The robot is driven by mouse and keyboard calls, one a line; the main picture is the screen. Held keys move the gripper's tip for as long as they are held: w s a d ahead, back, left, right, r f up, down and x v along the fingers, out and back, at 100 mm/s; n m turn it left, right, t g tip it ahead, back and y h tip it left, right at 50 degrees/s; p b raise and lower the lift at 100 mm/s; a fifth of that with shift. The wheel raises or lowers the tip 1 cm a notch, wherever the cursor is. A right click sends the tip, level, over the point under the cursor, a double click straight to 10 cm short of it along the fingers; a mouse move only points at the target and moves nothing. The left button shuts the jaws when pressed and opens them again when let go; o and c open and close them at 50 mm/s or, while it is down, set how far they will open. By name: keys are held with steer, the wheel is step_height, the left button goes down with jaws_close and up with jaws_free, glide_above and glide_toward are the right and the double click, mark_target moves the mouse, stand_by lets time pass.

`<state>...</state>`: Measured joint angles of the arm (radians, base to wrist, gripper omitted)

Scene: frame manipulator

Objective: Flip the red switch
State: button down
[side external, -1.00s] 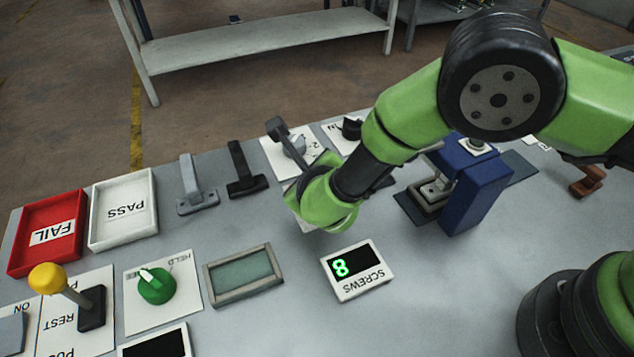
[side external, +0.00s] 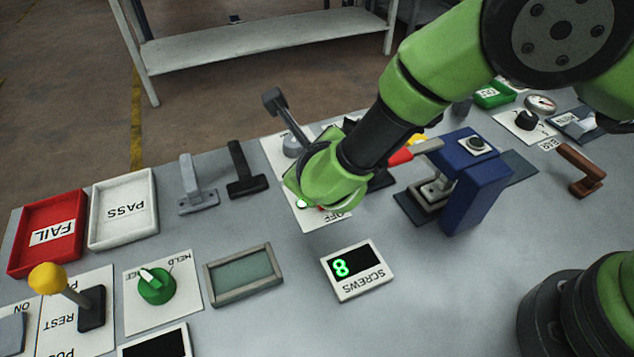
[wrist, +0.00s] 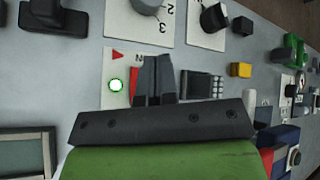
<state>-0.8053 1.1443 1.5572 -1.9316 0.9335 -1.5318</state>
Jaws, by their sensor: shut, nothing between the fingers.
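The red switch (wrist: 133,88) shows as a narrow red strip in the wrist view, on a white plate (wrist: 112,65) with a lit green lamp (wrist: 116,86). My gripper (wrist: 153,68) is shut and empty, its fingers over the plate just right of the red strip and covering part of it. Whether they touch the switch, and which way it is set, I cannot tell. In the side view my gripper (side external: 325,185) hides most of the plate; the lit lamp (side external: 301,203) and an "OFF" label show at its near edge.
A blue press (side external: 465,185) with a red-handled lever stands right of my gripper. A dial with a lever (side external: 290,140) is close behind. Black and grey handles (side external: 243,172) stand to the left. The screws display (side external: 356,270) lies in front, with bare table around it.

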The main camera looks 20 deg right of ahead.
steer(key=shift+s+r, duration=0.15)
steer(key=shift+r, duration=0.85)
steer(key=s+d+r+m+g+h, duration=0.1)
steer(key=s+d+r+m+g, duration=0.15)
steer(key=d+r+m, duration=0.7)
steer(key=s+d+r+m+g, duration=0.2)
steer(key=s+d+r+m, duration=0.35)
steer(key=m, duration=0.75)
steer(key=s+d+r+m+y, duration=0.2)
steer(key=s+m, duration=0.5)
steer(key=m, duration=0.4)
steer(key=s+d+r+m+t+y, duration=0.1)
steer(key=s+d+r+m+y, duration=0.1)
steer(key=s+r+m+y, duration=0.2)
steer(key=s+r+m, duration=0.1)
steer(key=s+m, duration=0.2)
steer(key=m, duration=0.4)
steer(key=shift+s+r+m, duration=0.35)
steer(key=shift+r, duration=0.05)
